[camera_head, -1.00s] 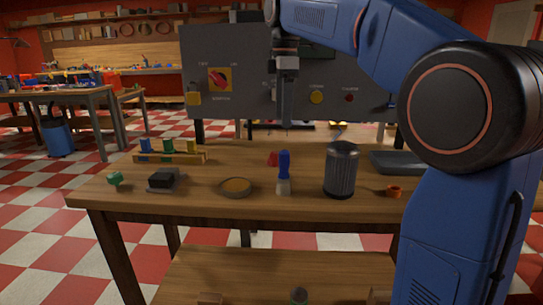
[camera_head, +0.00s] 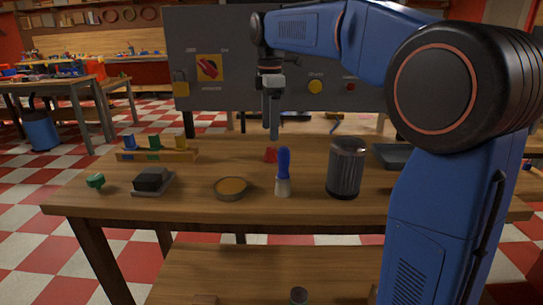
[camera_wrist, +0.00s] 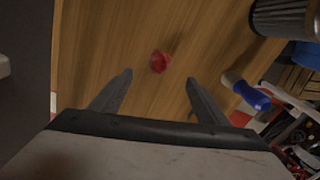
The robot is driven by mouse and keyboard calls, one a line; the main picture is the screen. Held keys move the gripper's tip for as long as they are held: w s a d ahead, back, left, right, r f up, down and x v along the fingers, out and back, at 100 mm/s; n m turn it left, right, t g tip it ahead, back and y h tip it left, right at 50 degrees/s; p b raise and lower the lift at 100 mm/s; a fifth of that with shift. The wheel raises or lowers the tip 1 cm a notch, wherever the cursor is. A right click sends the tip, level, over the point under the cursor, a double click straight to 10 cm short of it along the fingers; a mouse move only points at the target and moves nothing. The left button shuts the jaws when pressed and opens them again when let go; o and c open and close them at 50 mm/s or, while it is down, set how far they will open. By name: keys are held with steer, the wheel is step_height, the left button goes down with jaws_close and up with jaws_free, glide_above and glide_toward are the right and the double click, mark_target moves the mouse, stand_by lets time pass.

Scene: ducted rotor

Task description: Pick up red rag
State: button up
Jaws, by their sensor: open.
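The red rag (camera_head: 270,155) is a small crumpled red bundle on the wooden table (camera_head: 100,206), behind and left of the blue-handled brush. In the wrist view the rag (camera_wrist: 159,62) lies on the bare wood, ahead of my gripper and between the lines of its two fingers. My gripper (camera_head: 271,132) points down above the table, close over the rag in the head view. In the wrist view its fingers (camera_wrist: 160,78) are spread apart with nothing between them. I cannot tell the exact height left between fingertips and rag.
A blue-handled brush (camera_head: 284,172) stands close to the rag, and a dark ribbed canister (camera_head: 346,168) stands right of it. A round dish (camera_head: 231,188), a black block (camera_head: 153,180) and a rack (camera_head: 185,155) lie left. A grey panel (camera_head: 220,110) rises behind.

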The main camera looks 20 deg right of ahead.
mark_target(272, 147)
steer(key=shift+d+f, duration=0.15)
steer(key=shift+f, duration=2)
steer(key=shift+d+f, duration=0.1)
steer(key=shift+f, duration=2.05)
steer(key=shift+c, duration=0.4)
steer(key=c, duration=1.1)
steer(key=shift+r, duration=0.15)
steer(key=shift+c, duration=0.2)
